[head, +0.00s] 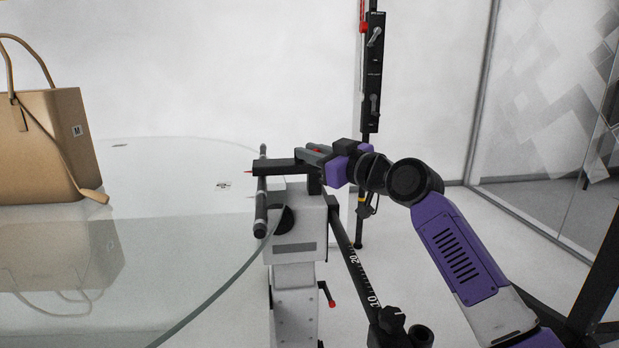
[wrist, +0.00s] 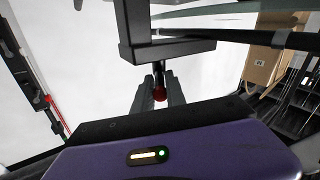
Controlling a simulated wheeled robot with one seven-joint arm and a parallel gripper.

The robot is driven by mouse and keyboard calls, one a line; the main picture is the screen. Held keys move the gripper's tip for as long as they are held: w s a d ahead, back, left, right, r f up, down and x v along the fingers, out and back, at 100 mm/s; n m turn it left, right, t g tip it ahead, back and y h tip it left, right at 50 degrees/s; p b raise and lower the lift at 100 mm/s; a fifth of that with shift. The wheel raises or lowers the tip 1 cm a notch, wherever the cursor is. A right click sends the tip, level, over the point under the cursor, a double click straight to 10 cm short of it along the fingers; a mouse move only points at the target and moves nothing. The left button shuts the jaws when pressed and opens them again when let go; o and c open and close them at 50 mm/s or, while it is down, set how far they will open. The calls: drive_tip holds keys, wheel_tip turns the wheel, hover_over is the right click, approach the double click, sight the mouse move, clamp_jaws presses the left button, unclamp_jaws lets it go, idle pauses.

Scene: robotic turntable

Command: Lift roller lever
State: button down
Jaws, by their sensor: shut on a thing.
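The roller lever is a short dark stem with a red ball end, best seen in the wrist view (wrist: 159,94). It hangs below a black arm (wrist: 170,48) in that view. My gripper (head: 316,153) is shut on the red ball end; its grey fingers lie on both sides of it. In the head view the fingers and purple wrist cover most of the lever, with only a little red showing. The dark roller (head: 262,200) stands at the glass edge, left of my gripper, beside the black arm's tip.
The glass turntable (head: 170,270) fills the left, with a tan handbag (head: 50,150) on it. A white post (head: 296,300) with a small red-tipped handle stands under my gripper. A black scaled bar (head: 355,275) slants toward me. A black pole (head: 372,80) rises behind.

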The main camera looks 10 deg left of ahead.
drive_tip(key=shift+w+d+f+n+g+y+b, duration=0.1)
drive_tip(key=shift+n+g+y+b, duration=0.35)
drive_tip(key=shift+b, duration=0.3)
drive_tip(key=shift+w+f+n+g+y+b, duration=0.1)
drive_tip(key=shift+n+g+y+b, duration=0.2)
drive_tip(key=shift+g+b, duration=0.35)
drive_tip(key=shift+w+r+n+g+y, duration=0.1)
drive_tip(key=shift+r+n+g+y, duration=0.05)
drive_tip(key=shift+n+g+y, duration=0.15)
drive_tip(key=shift+w+d+n+g+y+b, duration=0.15)
drive_tip(key=shift+n+g+y+b, duration=0.1)
drive_tip(key=shift+n+g+b, duration=0.3)
drive_tip(key=c, duration=1.5)
unclamp_jaws()
drive_tip(key=shift+o, duration=0.2)
drive_tip(key=p+v, duration=0.1)
drive_tip(key=v, duration=0.6)
drive_tip(key=shift+s+d, duration=0.2)
drive_tip(key=shift+d, duration=0.15)
